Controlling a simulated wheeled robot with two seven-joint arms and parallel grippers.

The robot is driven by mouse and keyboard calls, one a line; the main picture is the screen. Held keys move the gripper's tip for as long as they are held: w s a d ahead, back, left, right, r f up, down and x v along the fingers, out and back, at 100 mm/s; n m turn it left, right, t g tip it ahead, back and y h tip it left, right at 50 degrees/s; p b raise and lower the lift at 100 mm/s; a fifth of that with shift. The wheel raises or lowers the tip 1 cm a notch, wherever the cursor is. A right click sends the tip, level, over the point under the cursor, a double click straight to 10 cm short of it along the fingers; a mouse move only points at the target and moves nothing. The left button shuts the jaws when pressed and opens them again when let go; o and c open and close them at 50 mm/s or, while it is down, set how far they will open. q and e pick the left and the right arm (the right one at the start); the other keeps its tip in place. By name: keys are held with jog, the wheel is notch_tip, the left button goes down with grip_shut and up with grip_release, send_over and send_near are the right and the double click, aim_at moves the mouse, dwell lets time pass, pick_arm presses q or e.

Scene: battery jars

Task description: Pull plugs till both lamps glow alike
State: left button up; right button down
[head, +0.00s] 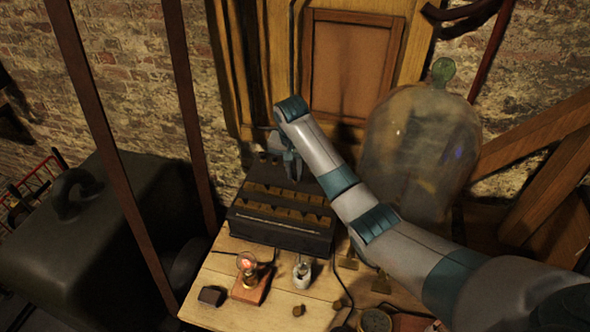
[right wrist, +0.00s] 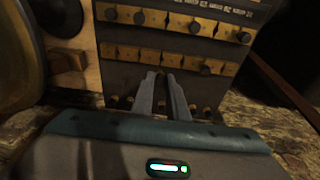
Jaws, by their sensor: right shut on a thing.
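A dark plug box (head: 278,232) with rows of brass bars stands at the back of the wooden table. In the right wrist view the box's brass bars (right wrist: 125,54) carry several dark round plugs (right wrist: 196,27), and a further row of plugs (right wrist: 128,103) shows near the fingers. My right gripper (head: 290,166) reaches over the box's far part; its fingers (right wrist: 162,76) are close together, shut on a plug mostly hidden between them. The left lamp (head: 246,264) glows reddish on a wooden base. The right lamp (head: 302,270) looks pale and whitish. My left gripper is out of view.
Two small brown pieces, probably plugs, lie on the table front (head: 298,310) and (head: 337,303). A dark block (head: 212,296) sits left of the lamps. Dark cables cross the table's right side.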

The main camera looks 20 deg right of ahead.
aim_at(295, 178)
jog(key=shift+f, duration=1.9)
jog(key=shift+s, duration=0.1)
jog(key=shift+f, duration=1.35)
dwell(0.7)
jog(key=c, duration=1.6)
grip_release()
jog(key=shift+c, duration=0.2)
jog(key=shift+r, duration=0.1)
